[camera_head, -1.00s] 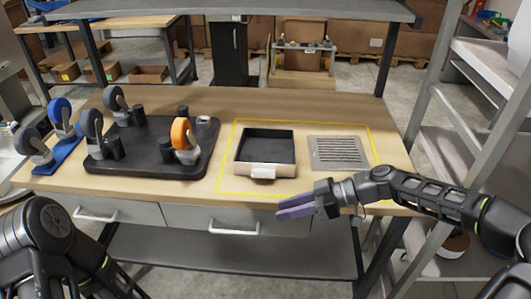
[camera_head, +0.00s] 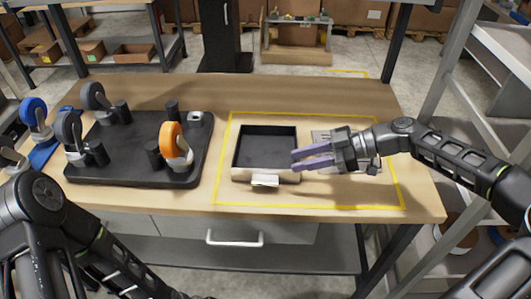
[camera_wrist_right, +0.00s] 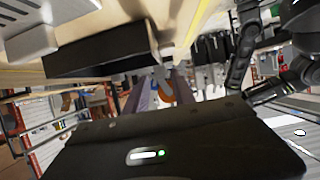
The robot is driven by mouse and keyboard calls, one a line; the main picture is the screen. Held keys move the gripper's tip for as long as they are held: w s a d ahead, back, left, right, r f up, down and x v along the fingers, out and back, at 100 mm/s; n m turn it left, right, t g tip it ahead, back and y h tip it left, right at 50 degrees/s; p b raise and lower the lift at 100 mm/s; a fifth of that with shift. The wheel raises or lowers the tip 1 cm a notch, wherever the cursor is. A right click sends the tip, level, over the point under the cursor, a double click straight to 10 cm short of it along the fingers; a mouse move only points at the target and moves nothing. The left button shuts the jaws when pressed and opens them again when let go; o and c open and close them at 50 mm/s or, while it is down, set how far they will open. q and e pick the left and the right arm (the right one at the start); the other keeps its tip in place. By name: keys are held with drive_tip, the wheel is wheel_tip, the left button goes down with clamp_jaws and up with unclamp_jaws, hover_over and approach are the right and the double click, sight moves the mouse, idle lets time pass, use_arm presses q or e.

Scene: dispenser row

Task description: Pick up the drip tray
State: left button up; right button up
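The drip tray (camera_head: 265,175) is a shallow open box with a black inside and a pale front with a small light handle tab. It sits on the wooden table inside a yellow outline and looks empty. A black box-like body, apparently the tray (camera_wrist_right: 100,52), fills the upper left of the right wrist view. My right gripper (camera_head: 294,160) has purple fingers, parted and empty, pointing left at the tray's right front corner. In the head view the fingertips overlap the tray's right edge; contact cannot be told. My left arm shows at lower left, its gripper out of frame.
A slotted metal plate (camera_head: 325,137) lies right of the tray, partly hidden by my right gripper. A black board (camera_head: 125,135) with grey wheels and an orange wheel (camera_head: 171,139) stands to the left. Bare table lies in front of the tray.

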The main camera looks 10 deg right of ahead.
sight(290, 170)
drive_tip(key=shift+x, duration=0.85)
drive_tip(key=shift+w+a+f, duration=0.1)
drive_tip(key=shift+a+f, duration=0.1)
drive_tip(key=shift+a, duration=0.25)
drive_tip(key=shift+p, duration=0.3)
drive_tip(key=shift+a, duration=0.25)
drive_tip(key=p+x, duration=0.2)
drive_tip(key=x, duration=0.2)
drive_tip(key=shift+w+a+f, duration=0.15)
drive_tip(key=shift+a+f, duration=0.1)
drive_tip(key=shift+f, duration=0.1)
